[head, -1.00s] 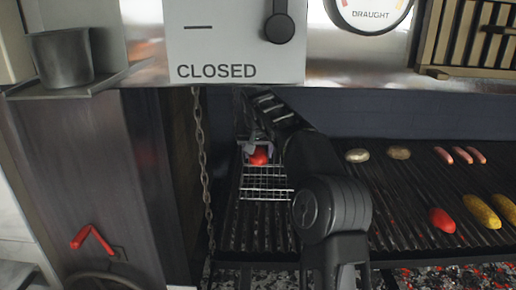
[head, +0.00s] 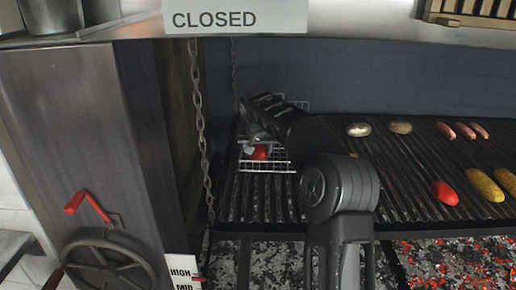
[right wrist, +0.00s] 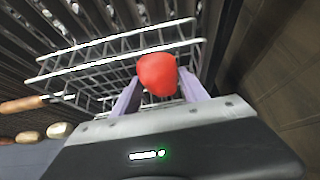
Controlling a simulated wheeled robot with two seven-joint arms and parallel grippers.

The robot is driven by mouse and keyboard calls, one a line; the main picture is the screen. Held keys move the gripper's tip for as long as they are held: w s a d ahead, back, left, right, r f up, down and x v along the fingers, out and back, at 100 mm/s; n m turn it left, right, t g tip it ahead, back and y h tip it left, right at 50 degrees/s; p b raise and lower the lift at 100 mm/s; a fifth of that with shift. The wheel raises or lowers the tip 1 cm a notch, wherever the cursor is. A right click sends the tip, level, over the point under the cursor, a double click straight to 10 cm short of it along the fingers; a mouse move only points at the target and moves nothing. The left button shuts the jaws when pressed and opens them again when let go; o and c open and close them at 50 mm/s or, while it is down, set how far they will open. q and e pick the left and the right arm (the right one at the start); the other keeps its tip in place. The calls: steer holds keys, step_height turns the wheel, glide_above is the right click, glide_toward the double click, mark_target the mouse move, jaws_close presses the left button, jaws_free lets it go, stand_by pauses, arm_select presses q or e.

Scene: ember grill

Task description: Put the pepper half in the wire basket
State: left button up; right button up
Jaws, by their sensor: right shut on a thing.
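A red pepper half (head: 260,152) shows between the fingers of my right gripper (head: 250,150), over the wire basket (head: 265,167) at the left end of the grill. In the right wrist view the right gripper (right wrist: 158,95) is shut on the pepper half (right wrist: 157,74), and the wire basket (right wrist: 120,47) lies just beyond it. I cannot tell whether the pepper half touches the basket floor. Another red pepper half (head: 444,193) lies on the grill at the right. My left gripper is not in view.
The ribbed grill (head: 400,170) also holds mushrooms (head: 358,129), sausages (head: 463,130) and corn cobs (head: 485,184). A chain (head: 197,110) hangs left of the basket. A handwheel (head: 105,262) is at the lower left, and a hood with a CLOSED sign (head: 235,17) is above.

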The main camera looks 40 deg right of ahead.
stand_by(0.3)
steer(key=o, duration=1.5)
steer(key=shift+f, duration=0.1)
steer(key=shift+c, duration=0.2)
step_height(320, 180, up, 5)
steer(key=p, duration=0.3)
steer(key=shift+f+p, duration=0.2)
steer(key=shift+p, duration=0.2)
steer(key=shift+r, duration=2.25)
